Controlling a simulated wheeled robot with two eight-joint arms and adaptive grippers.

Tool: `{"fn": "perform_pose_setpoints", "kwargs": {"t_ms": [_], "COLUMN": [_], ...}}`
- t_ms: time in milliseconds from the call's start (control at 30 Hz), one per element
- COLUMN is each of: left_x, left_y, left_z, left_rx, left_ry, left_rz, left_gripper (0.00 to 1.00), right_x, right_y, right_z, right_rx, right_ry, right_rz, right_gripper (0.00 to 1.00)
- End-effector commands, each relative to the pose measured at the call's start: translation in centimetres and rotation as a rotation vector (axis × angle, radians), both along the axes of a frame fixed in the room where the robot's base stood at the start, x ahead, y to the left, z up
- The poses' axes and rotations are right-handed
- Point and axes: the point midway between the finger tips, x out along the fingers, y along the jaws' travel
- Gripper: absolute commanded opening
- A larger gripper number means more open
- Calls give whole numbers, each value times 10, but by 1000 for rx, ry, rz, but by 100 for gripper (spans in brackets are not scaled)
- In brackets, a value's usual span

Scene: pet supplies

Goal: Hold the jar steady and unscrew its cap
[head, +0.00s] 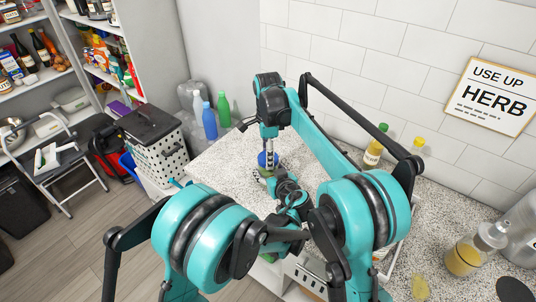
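The jar (266,171) stands on the speckled counter near its left end, small and mostly hidden by my arms. Its blue cap (263,159) shows at the top. My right gripper (269,151) points straight down from above, with its fingertips at the cap. My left gripper (263,178) comes in low from the front, at the jar's body. The fingers are too small and overlapped to tell whether either gripper is closed on the jar or its cap.
Blue (209,121) and green (224,109) bottles stand behind the counter's left end. The counter's left part looks clear.

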Motion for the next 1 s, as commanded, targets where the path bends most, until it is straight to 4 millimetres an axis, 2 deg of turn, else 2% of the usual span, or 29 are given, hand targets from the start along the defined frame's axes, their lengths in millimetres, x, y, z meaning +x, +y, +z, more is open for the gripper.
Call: {"fn": "perform_pose_setpoints", "kwargs": {"t_ms": [1000], "left_x": [0], "left_y": [0], "left_z": [-1], "left_rx": [0], "left_ry": [1], "left_rz": [0], "left_gripper": [0], "right_x": [0], "right_y": [0], "right_z": [1], "right_rx": [0], "right_ry": [1], "right_rz": [2492], "right_gripper": [23]}}
